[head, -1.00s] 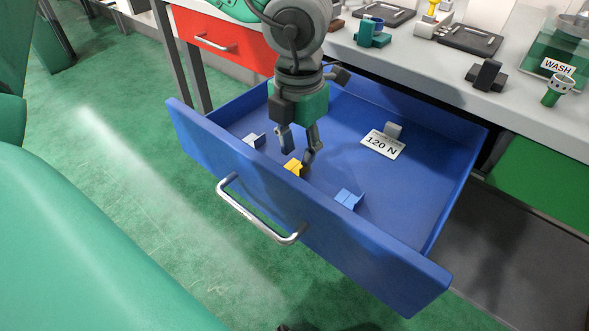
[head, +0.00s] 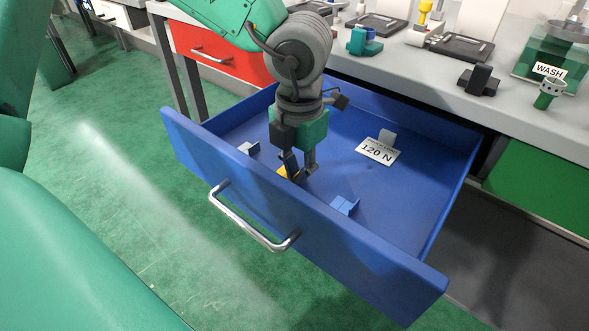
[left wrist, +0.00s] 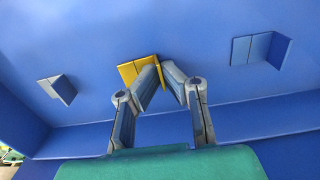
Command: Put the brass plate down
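The brass plate is a small yellow angled piece (head: 282,171) on the floor of the open blue drawer (head: 408,205), near its front wall. It also shows in the left wrist view (left wrist: 128,72), between a grey piece and a blue piece. My left gripper (head: 298,174) reaches down into the drawer from above. Its fingertips (left wrist: 164,64) are drawn close together, with the plate's upstanding edge between them. It looks shut on the plate. The fingers hide part of the plate. My right gripper is not in view.
A grey angled piece (head: 249,148) and a light blue one (head: 344,205) sit on the drawer floor at either side. A "120 N" card (head: 378,152) stands farther back. The drawer's front wall and handle (head: 245,222) are close to the gripper. A worktop with fixtures is behind.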

